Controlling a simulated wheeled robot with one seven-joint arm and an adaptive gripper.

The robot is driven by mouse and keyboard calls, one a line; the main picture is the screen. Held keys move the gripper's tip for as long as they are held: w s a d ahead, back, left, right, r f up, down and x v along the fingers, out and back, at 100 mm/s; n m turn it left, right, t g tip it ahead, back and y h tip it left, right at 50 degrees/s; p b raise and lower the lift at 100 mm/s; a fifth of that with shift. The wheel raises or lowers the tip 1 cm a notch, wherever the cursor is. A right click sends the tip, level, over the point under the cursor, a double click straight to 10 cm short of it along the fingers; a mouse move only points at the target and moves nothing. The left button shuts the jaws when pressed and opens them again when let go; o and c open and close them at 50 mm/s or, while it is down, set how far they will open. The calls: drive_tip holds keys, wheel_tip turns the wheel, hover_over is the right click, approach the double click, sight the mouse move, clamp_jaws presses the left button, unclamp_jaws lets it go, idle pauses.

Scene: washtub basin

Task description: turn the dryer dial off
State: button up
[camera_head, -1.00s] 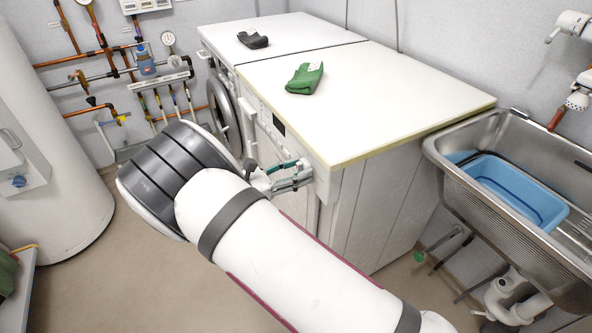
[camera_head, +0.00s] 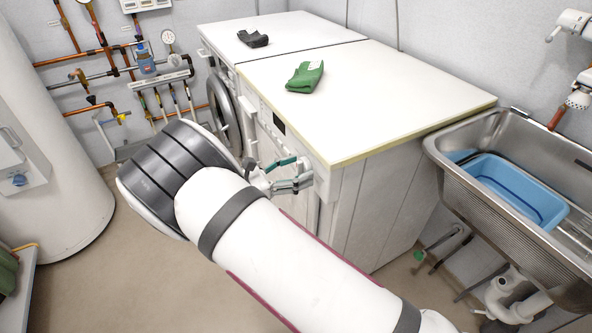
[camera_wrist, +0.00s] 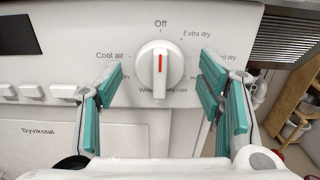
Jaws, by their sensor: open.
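The white dryer dial (camera_wrist: 160,68) is in the middle of the wrist view, on the machine's front panel. Its red mark is upright and points up at the word "Off". Other labels such as "Cool air" and "Extra dry" surround it. My gripper (camera_wrist: 163,108) is open, with one teal-padded finger on each side of the dial and visible gaps to it. In the head view my gripper (camera_head: 287,177) is at the front of the dryer (camera_head: 390,185), near its right end. The dial is hidden there.
A green cloth-like item (camera_head: 305,77) lies on the dryer's white top, and a dark one (camera_head: 253,39) on the machine beside it. A steel sink (camera_head: 455,175) with a blue basin (camera_head: 515,190) stands at right. The floor in front is clear.

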drive_tip(key=v, duration=1.2)
drive_tip(key=shift+d, duration=0.1)
